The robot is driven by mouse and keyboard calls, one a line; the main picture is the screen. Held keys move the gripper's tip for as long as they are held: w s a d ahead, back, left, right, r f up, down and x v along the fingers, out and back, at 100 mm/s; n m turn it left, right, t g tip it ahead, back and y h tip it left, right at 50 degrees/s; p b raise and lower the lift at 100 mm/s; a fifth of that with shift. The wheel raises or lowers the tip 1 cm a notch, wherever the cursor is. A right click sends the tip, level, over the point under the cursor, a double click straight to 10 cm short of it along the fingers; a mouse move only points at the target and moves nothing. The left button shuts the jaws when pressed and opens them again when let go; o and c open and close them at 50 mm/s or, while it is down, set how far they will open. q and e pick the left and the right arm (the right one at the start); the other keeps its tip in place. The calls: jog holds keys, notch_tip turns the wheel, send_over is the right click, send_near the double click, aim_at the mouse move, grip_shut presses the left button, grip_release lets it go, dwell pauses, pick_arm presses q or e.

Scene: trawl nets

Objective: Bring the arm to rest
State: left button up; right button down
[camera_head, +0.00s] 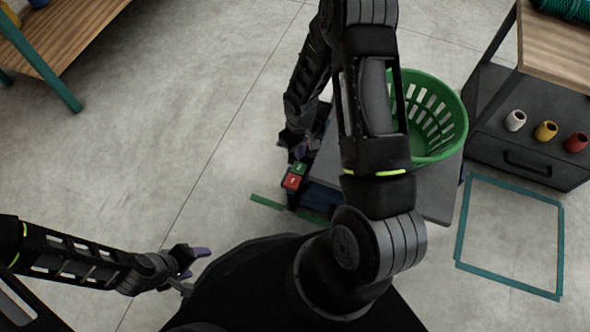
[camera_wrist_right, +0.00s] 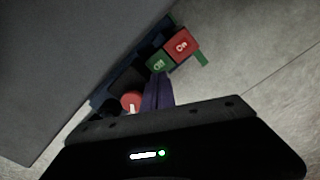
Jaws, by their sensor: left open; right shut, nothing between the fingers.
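My right arm reaches across the middle of the head view. Its gripper (camera_head: 299,151) is beside a small control box with a red button (camera_head: 292,181) and a green button (camera_head: 299,168). In the right wrist view, the purple fingers (camera_wrist_right: 158,92) are together and hold nothing. They point toward the green button (camera_wrist_right: 160,61) and the red button (camera_wrist_right: 181,45), with a red round knob (camera_wrist_right: 132,101) to their left. I cannot tell whether they touch the box. My left gripper (camera_head: 194,264) is open and empty over the floor at the lower left.
A green basket (camera_head: 437,118) stands on a grey surface (camera_head: 436,190) behind my right arm. A dark cabinet (camera_head: 500,150) at the right bears white, yellow and red spools. A teal floor outline (camera_head: 508,280) lies below it. A wooden table (camera_head: 62,35) is at upper left. The left floor is clear.

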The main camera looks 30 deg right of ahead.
jog(key=shift+w+r, duration=0.1)
dwell(0.6)
jog(key=s+a+m+y, duration=0.1)
jog(key=s+a, duration=0.3)
jog(key=a, duration=0.3)
jog(key=s+a+f+m+t+y, duration=0.15)
jog(key=s+a, duration=0.25)
jog(key=a, duration=0.4)
jog(key=s+a+r+m+y, duration=0.1)
jog(key=s+a, duration=0.3)
jog(key=a, duration=0.3)
pick_arm(q)
notch_tip(320, 180, up, 30)
jog(key=s+d+p, duration=0.1)
jog(key=s+p, duration=0.1)
jog(key=p, duration=2.7)
jog(key=shift+s+d+r+g+p, duration=0.15)
jog(key=shift+s+d+g+p, duration=0.15)
jog(key=shift+s+d+p, duration=0.1)
pick_arm(e)
notch_tip(320, 180, up, 29)
jog(key=s+a, duration=0.2)
jog(key=a, duration=0.1)
jog(key=shift+s+r+n+g+y, duration=0.2)
jog(key=shift+s+n+g+y, duration=0.1)
jog(key=shift+n+g+y, duration=0.05)
